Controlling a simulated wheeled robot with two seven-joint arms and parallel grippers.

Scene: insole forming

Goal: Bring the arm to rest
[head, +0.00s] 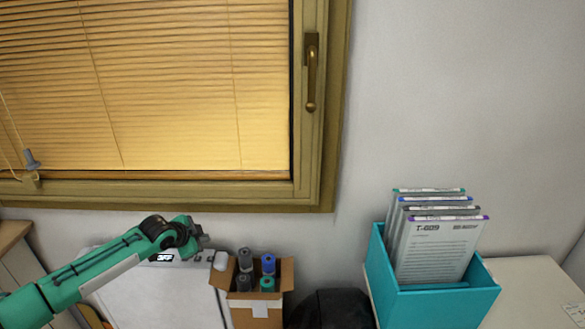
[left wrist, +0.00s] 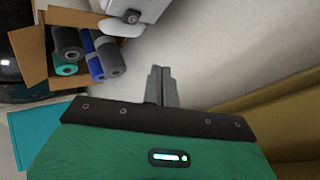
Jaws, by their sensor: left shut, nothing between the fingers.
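My left arm comes in from the left in the head view, green with a dark wrist, and its gripper (head: 205,240) hangs above the back right part of a white machine (head: 165,295). In the left wrist view the two grey fingers of my left gripper (left wrist: 160,72) are together with nothing between them. The fingers point toward the pale wall and appear clear of everything. My right gripper is in neither view.
An open cardboard box (head: 258,313) with several grey, blue and green rolls stands right of the machine. A dark rounded object (head: 332,310) sits beside it. A teal bin (head: 435,308) holds upright sheets on a pale table (head: 535,285). A window with blinds (head: 150,90) is behind.

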